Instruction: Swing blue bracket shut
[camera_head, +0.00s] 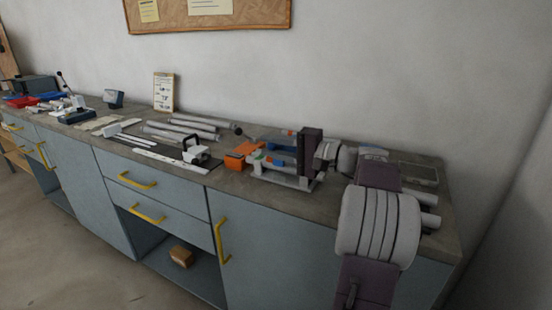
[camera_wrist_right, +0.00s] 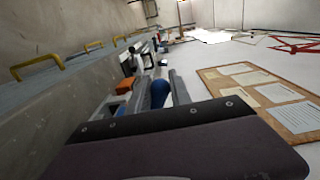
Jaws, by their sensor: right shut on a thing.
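The frame jig (camera_head: 290,182) stands on the bench at the right of the head view, a light grey frame with blue parts. My right gripper (camera_head: 270,148) reaches over it from the right, its dark palm upright above the jig's right end. In the right wrist view, a rounded blue piece, which appears to be the blue bracket (camera_wrist_right: 159,94), sits between the two grey fingers of my right gripper (camera_wrist_right: 153,88). The gripper is shut on it. The bracket's hinge and how far it is swung are hidden by the fingers. My left gripper is not in view.
An orange block (camera_head: 238,157) stands just left of the jig. Grey tubes (camera_head: 195,124) and a pale flat bar (camera_head: 158,154) lie further left. A small sign (camera_head: 164,91) leans near the wall. The bench front has yellow handles (camera_head: 222,241).

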